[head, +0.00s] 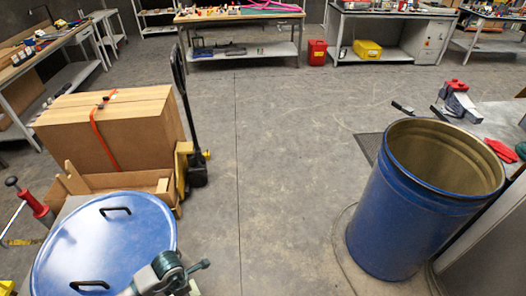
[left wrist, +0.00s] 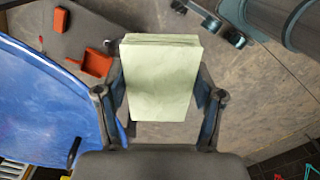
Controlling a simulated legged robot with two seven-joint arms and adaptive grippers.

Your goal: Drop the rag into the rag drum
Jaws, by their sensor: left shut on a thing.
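In the left wrist view, my left gripper (left wrist: 160,97) is shut on a pale green, folded rag (left wrist: 160,78), with one finger on each side of it. In the head view, part of my left arm shows at the bottom, by a blue lid; its fingers and the rag are not clear there. The rag drum (head: 375,215) is an upright, open blue drum at the right. Its rim faces up and its inside looks empty as far as I can see. The arm is well to the left of the drum. My right gripper is not in view.
The round blue lid (head: 100,250) with black handles lies at lower left, also in the left wrist view (left wrist: 45,105). Behind it is a strapped cardboard stack (head: 115,125) by a pallet jack (head: 190,150). A red cloth (head: 501,150) lies right of the drum. The middle floor is clear.

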